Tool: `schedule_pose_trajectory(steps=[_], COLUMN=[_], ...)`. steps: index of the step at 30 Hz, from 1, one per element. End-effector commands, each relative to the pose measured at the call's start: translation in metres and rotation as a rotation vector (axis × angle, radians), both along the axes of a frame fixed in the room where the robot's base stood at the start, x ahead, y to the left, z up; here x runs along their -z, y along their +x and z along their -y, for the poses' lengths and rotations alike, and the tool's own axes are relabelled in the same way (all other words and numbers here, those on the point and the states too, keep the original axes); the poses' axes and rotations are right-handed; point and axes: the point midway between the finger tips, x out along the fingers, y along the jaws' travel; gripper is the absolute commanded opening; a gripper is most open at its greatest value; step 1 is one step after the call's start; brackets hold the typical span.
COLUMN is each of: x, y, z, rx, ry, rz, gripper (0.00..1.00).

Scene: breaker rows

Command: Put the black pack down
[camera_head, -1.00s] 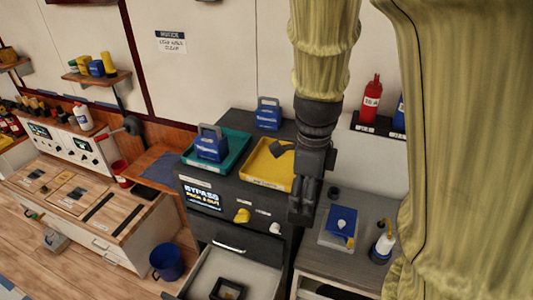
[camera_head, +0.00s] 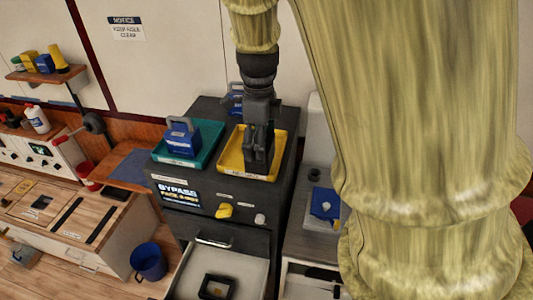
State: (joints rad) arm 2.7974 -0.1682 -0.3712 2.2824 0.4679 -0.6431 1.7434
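My gripper (camera_head: 257,160) points down over the yellow tray (camera_head: 236,168) on top of the dark cabinet. Its dark fingers show against the tray, but I cannot tell whether they are open or shut. I cannot make out a black pack apart from the dark gripper, which hides the tray's middle. A blue pack with a handle (camera_head: 182,138) stands in the teal tray (camera_head: 208,153) to the left.
Another blue pack (camera_head: 236,99) stands behind, partly hidden by my arm. The cabinet front has a bypass sign (camera_head: 180,194) and a yellow knob (camera_head: 224,211). Below, an open drawer (camera_head: 248,268) holds a black-rimmed container (camera_head: 217,287). A lower counter stands to the right.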

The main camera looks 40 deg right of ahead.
Motion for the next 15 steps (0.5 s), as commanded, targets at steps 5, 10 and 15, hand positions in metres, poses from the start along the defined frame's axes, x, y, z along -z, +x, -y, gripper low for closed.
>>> schedule_pose_trajectory(steps=[5, 10, 15], x=[0.004, 0.006, 0.005], y=[0.03, 0.052, 0.063], z=[0.008, 0.013, 0.016], rx=[0.002, 0.002, 0.003], ry=[0.0, 0.0, 0.0], rz=[0.003, 0.003, 0.003], gripper=[0.09, 0.09, 0.09])
